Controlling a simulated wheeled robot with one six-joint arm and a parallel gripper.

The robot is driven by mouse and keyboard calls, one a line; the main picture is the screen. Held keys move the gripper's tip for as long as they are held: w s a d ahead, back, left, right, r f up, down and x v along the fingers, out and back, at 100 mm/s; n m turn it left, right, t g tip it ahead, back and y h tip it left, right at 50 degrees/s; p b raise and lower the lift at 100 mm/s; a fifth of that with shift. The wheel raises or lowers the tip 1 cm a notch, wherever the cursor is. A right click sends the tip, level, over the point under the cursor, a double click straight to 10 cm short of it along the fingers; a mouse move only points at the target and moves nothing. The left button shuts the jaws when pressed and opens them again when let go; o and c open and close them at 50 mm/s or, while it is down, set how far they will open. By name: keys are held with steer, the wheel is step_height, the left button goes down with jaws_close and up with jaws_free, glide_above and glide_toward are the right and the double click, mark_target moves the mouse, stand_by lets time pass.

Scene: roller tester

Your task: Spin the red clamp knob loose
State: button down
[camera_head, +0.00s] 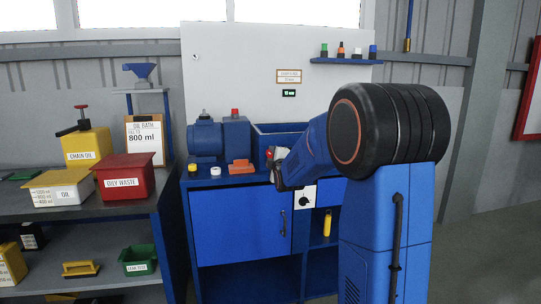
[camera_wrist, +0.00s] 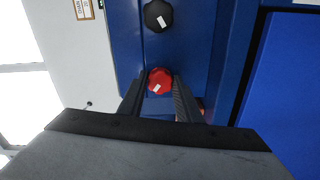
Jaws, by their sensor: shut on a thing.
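The red clamp knob (camera_wrist: 160,79) is a lobed red knob with a small white mark on top. In the wrist view it sits between the tips of my two dark fingers. My gripper (camera_wrist: 159,92) is shut on this knob, with a finger on each side. Above it in the wrist view, a black lobed knob (camera_wrist: 158,15) with a white mark stands apart on the same blue surface. In the head view my gripper (camera_head: 276,168) is over the front of the blue bench, and my wrist hides part of the area behind it.
The blue bench (camera_head: 237,231) carries a blue motor-like unit (camera_head: 206,139), an orange block (camera_head: 241,167) and a white ring (camera_head: 215,171). A white panel (camera_head: 235,61) rises behind. A side shelf at left holds an oily waste bin (camera_head: 128,178) and other containers.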

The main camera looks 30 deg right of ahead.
steer(key=n, duration=0.6)
steer(key=shift+n, duration=1)
steer(key=n, duration=0.5)
steer(key=c, duration=1.7)
jaws_free()
steer(key=shift+n, duration=0.6)
steer(key=o, duration=0.7)
steer(key=shift+v, duration=3)
